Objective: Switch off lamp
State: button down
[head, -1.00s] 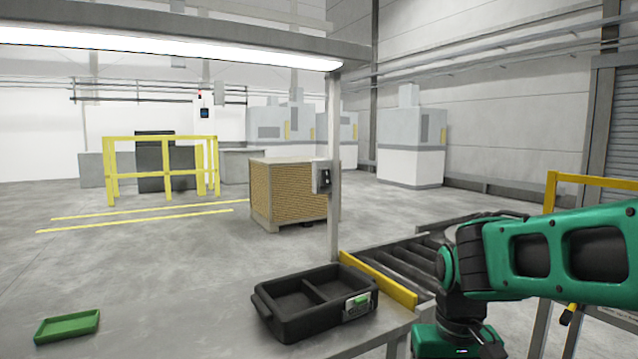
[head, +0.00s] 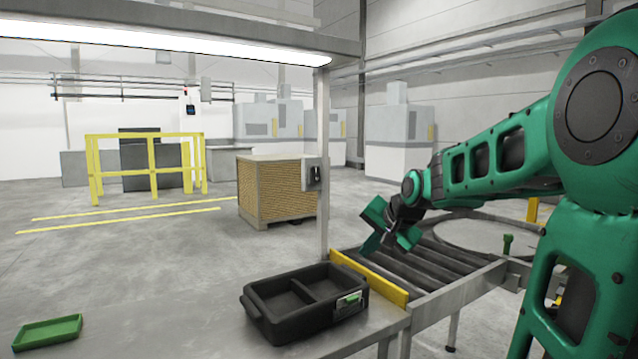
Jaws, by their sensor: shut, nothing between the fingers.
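The lamp (head: 160,40) is a long bright strip under the grey overhead beam, and it is lit. A small grey switch box (head: 313,174) with a dark switch is fixed to the upright post (head: 323,120) at the right end of the lamp. My gripper (head: 374,241) is shut and empty, above the roller conveyor, to the right of and lower than the switch box in the picture. It is apart from the box. The exact position of the switch is too small to tell.
A black two-compartment tray (head: 262,319) stands on the grey table (head: 170,310), with a green tray (head: 48,333) at its left. The roller conveyor (head: 440,262) adjoins the table on the right. A wrapped pallet load (head: 277,190) stands on the floor behind the post.

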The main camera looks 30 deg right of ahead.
aim_at(316, 179)
jog(key=w+d+r+m+t, duration=0.2)
jog(key=w+r+t, duration=0.1)
jog(key=w+r, duration=0.4)
jog(key=w+d+r+m+t+y, duration=0.1)
jog(key=w+r+m+t, duration=0.2)
jog(key=w+r, duration=0.5)
jog(key=shift+d+r+t+y, duration=0.3)
jog(key=shift+d+r+t, duration=0.1)
jog(key=shift+r, duration=0.2)
jog(key=shift+a, duration=0.1)
jog(key=x, duration=1.4)
